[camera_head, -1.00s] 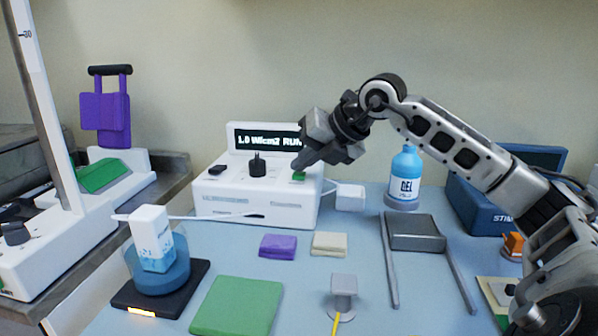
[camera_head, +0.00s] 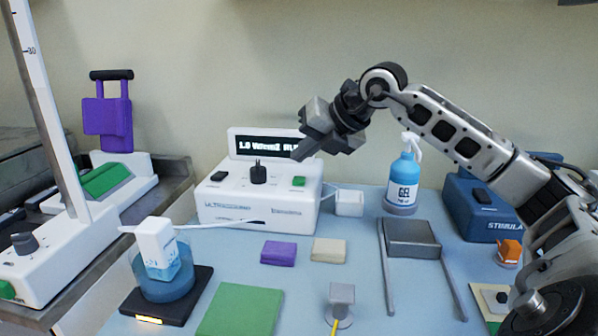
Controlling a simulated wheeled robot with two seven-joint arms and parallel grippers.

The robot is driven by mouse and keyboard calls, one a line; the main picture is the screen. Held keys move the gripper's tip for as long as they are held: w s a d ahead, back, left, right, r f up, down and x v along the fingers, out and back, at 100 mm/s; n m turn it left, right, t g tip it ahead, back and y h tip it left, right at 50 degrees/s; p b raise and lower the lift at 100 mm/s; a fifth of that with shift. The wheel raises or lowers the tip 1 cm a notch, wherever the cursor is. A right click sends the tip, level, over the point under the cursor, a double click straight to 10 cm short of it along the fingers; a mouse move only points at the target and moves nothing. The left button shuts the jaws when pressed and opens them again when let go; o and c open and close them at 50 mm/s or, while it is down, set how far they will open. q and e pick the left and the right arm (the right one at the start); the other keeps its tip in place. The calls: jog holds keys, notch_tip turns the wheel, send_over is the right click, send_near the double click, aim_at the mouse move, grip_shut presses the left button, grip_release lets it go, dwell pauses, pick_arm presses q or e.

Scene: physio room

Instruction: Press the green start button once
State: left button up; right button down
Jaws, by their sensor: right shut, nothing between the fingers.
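The green start button (camera_head: 299,181) sits on the right of the sloped top of the white ultrasound unit (camera_head: 232,206). The unit's black display (camera_head: 262,145) shows "1.0 W/cm2" and a partly covered word that starts with "RU". A black knob (camera_head: 258,172) and a dark switch (camera_head: 219,176) are on the same panel. My right gripper (camera_head: 300,154) is shut and empty. It is above the green button and apart from it, in front of the display's right end. My left gripper is not in view.
A blue gel bottle (camera_head: 404,180) stands right of the unit, below my right arm. A blue stimulator (camera_head: 485,208) is farther right. Purple (camera_head: 278,253) and beige (camera_head: 328,251) pads lie in front.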

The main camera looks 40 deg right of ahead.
aim_at(304, 181)
jog(key=shift+r+p, duration=1.15)
jog(key=shift+r, duration=0.45)
jog(key=shift+f, duration=0.1)
jog(key=shift+s, duration=0.1)
